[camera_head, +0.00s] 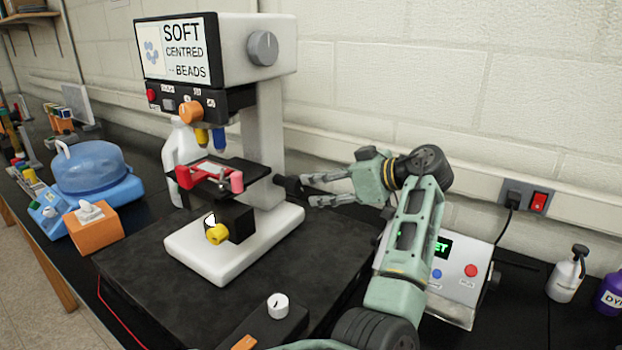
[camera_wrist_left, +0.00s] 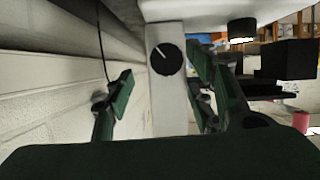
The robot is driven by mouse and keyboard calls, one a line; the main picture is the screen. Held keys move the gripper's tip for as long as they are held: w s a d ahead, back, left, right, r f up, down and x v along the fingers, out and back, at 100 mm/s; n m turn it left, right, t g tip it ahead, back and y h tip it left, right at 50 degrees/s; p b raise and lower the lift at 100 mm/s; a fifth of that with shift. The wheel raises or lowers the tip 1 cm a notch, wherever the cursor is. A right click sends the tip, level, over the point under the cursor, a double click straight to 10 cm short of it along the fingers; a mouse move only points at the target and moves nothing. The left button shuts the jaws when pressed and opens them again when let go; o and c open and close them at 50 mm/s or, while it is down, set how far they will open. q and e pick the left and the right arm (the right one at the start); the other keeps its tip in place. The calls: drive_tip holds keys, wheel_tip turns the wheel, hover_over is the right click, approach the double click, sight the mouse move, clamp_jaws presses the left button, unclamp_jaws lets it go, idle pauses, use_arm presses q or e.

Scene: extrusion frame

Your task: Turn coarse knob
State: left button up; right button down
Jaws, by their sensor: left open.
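A white microscope (camera_head: 225,256) stands on a dark bench mat. The coarse knob, a short black cylinder (camera_head: 290,186), sticks out of the right side of its column. In the left wrist view the knob (camera_wrist_left: 165,59) is a black disc with a white line pointing up and left. My left gripper (camera_head: 310,190) is open, its fingertips just right of the knob in the head view. In the left wrist view the open left gripper (camera_wrist_left: 163,68) has one finger on either side of the knob. I cannot tell whether they touch it. My right gripper is not in view.
A grey knob (camera_head: 262,48) is on the microscope's upper head. A black stage (camera_head: 238,167) juts out in front. A dark box with a white dial (camera_head: 278,305) sits in front. A control box (camera_head: 462,272) stands right, partly behind my arm. The wall is close behind.

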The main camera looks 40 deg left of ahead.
sight(301, 184)
use_arm(q)
drive_tip(key=shift+s+a+f+p, duration=0.15)
drive_tip(key=shift+s+a+p, duration=0.1)
drive_tip(key=shift+a, duration=0.4)
drive_tip(key=shift+s+a+f+p, duration=0.15)
drive_tip(key=shift+s+a, duration=0.1)
drive_tip(key=shift+a, duration=0.35)
drive_tip(key=p+x, duration=0.1)
drive_tip(key=x, duration=0.2)
drive_tip(key=shift+a+f, duration=0.2)
drive_tip(key=shift+a, duration=0.1)
drive_tip(key=shift+w+a+f, duration=0.1)
drive_tip(key=shift+a+f, duration=0.1)
drive_tip(key=shift+a, duration=0.2)
drive_tip(key=c, duration=0.8)
drive_tip(key=shift+c, duration=1.1)
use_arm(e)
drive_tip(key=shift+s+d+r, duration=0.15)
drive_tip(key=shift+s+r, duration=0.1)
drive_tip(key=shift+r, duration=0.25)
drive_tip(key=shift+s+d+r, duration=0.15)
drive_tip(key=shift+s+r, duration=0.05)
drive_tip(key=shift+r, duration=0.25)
use_arm(q)
drive_tip(key=shift+m, duration=0.3)
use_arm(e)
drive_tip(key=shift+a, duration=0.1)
